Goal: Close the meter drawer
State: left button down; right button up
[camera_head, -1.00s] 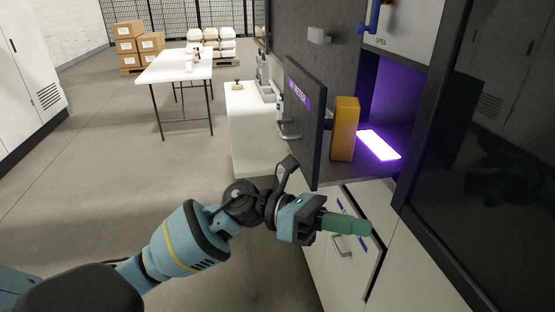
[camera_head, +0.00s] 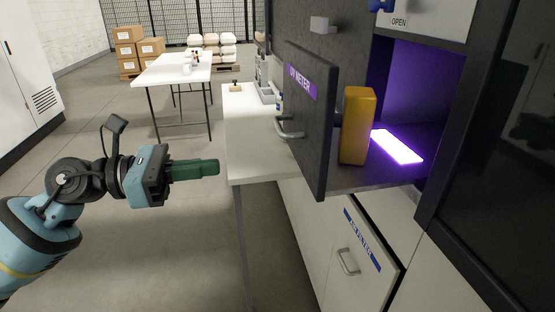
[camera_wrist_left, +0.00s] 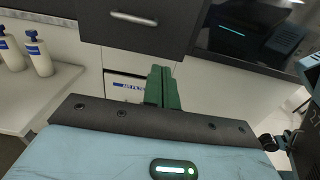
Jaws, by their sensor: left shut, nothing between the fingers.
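The meter drawer is pulled out of the dark machine. Its dark front panel (camera_head: 309,145) has a purple "UV METER" label and a grey handle (camera_head: 289,130). A yellow meter (camera_head: 357,125) stands upright behind the panel. My left gripper (camera_head: 214,168), with green fingers, is shut and empty, to the left of the drawer front and apart from it. In the left wrist view, the fingers (camera_wrist_left: 162,72) point toward the cabinet, below a dark front (camera_wrist_left: 140,35) with a handle (camera_wrist_left: 134,18). My right gripper is not in view.
A purple-lit opening (camera_head: 405,85) with a glowing panel (camera_head: 397,147) lies right of the meter. Below is a white "AIR FILTER" front (camera_head: 348,245). A white table (camera_head: 250,120) stands behind, left of the drawer. Floor around my left gripper is clear.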

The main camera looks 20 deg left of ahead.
pick_arm(q)
jog(key=p, duration=0.5)
send_near(306, 157)
jog(key=x, duration=0.6)
jog(key=shift+r, duration=0.1)
jog(key=shift+w+d, duration=0.25)
jog(key=shift+d, duration=0.05)
